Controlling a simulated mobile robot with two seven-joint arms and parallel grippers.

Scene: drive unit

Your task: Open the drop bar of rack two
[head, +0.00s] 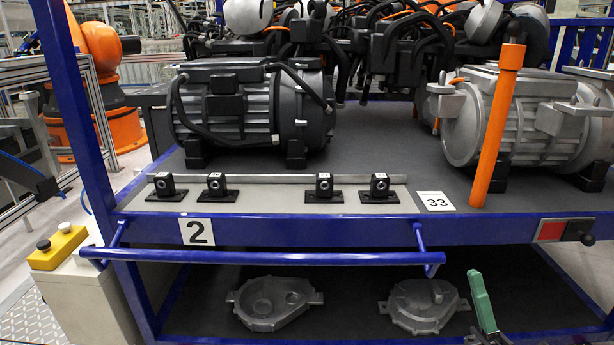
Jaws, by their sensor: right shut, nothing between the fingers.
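Rack two is the blue-framed rack with the number 2 plate (197,232) on its front beam (300,231). A blue round bar (260,258), which looks like the drop bar, runs level in front of and just below this beam. Short bent arms at its left and right ends join it to the beam. My right gripper (481,300) seems to be the green and grey part at the lower right, beside the bar's right end and apart from it. It is shut and empty. My left gripper is not in view.
Grey motors (250,105) stand on the rack's top shelf, with an orange post (498,125) at right. Several black blocks (324,188) sit near the front edge. Grey castings (275,302) lie on the lower shelf. A yellow button box (57,247) stands left.

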